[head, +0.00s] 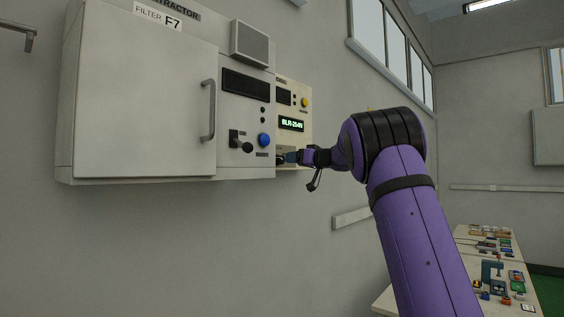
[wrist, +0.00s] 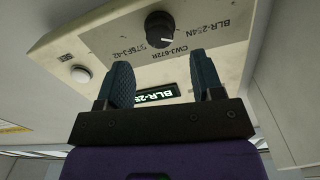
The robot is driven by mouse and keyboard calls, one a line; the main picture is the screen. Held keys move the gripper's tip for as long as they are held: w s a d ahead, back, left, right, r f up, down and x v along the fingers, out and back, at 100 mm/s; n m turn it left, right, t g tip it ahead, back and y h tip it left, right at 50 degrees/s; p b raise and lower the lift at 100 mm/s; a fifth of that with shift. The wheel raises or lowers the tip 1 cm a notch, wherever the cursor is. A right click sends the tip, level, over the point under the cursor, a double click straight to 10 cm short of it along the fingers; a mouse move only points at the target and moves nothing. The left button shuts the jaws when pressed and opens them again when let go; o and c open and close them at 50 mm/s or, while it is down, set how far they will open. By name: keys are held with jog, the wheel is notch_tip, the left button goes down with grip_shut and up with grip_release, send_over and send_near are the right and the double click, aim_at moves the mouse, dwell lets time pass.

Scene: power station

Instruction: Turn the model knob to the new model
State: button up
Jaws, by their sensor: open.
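The model knob (wrist: 160,28) is a round black knob on a cream panel (head: 309,110). In the head view the knob is hidden around my gripper (head: 287,157). My gripper (wrist: 165,72) is open, with nothing between its two fingers. The knob is apart from them, beyond the fingertips. A green-lit display (head: 291,123) reads BLR-254N; it partly shows between the fingers (wrist: 158,95).
A round white button (wrist: 80,75) is on the same panel, near one finger. A yellow button (head: 305,102) is higher up. Left are a grey unit with a blue button (head: 264,140) and a cabinet with a protruding handle (head: 208,110). A cluttered table (head: 460,270) stands lower right.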

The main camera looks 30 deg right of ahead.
aim_at(283, 160)
jog(key=x, duration=0.6)
jog(key=shift+w+a, duration=0.1)
jog(key=shift+w, duration=0.1)
jog(key=c, duration=0.9)
